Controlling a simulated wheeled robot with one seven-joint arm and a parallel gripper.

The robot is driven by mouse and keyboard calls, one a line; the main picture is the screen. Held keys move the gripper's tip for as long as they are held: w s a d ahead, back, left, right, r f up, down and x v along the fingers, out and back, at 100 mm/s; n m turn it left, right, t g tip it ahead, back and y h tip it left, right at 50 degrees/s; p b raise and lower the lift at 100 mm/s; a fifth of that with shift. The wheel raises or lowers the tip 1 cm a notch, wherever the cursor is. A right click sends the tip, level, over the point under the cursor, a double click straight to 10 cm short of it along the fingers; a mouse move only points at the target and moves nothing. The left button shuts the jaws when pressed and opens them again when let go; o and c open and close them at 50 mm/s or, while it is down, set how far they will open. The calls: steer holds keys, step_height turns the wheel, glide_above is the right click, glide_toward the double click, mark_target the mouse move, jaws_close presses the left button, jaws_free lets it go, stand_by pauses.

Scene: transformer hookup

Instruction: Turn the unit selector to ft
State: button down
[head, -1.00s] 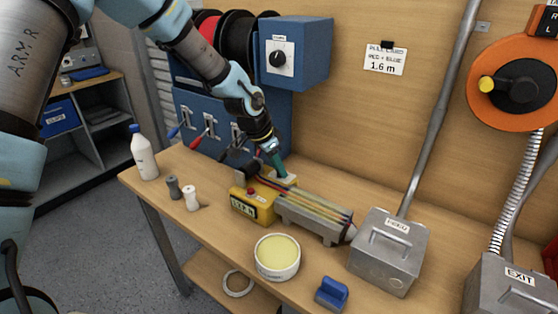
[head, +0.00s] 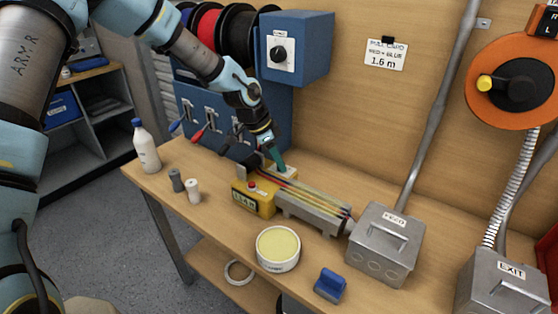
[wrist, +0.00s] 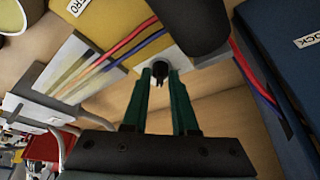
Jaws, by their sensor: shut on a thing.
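The yellow measuring meter (head: 254,199) stands on the bench with a red button on top and a dark display whose small text seems to end in M. Behind it is a pale plate (head: 290,174). In the wrist view a small black knob (wrist: 160,69) rises from the pale plate (wrist: 192,61) beside the yellow housing (wrist: 103,22); I take it as the unit selector. My gripper (head: 278,163) reaches down to the plate from behind the meter. Its teal fingers (wrist: 160,78) are shut on the knob, one on each side. Any unit marks around the knob are unreadable.
Coloured wires (head: 315,193) run over a grey trough (head: 306,215) to a grey metal box (head: 385,246). A blue wall box (head: 300,45) with a dial hangs above. A round tub (head: 278,250) and blue block (head: 331,288) stand in front.

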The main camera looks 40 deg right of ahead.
steer(key=c, duration=0.7)
jaws_free()
steer(key=b+v, duration=0.3)
steer(key=v, duration=0.7)
steer(key=shift+r, duration=0.4)
steer(key=shift+a, duration=0.1)
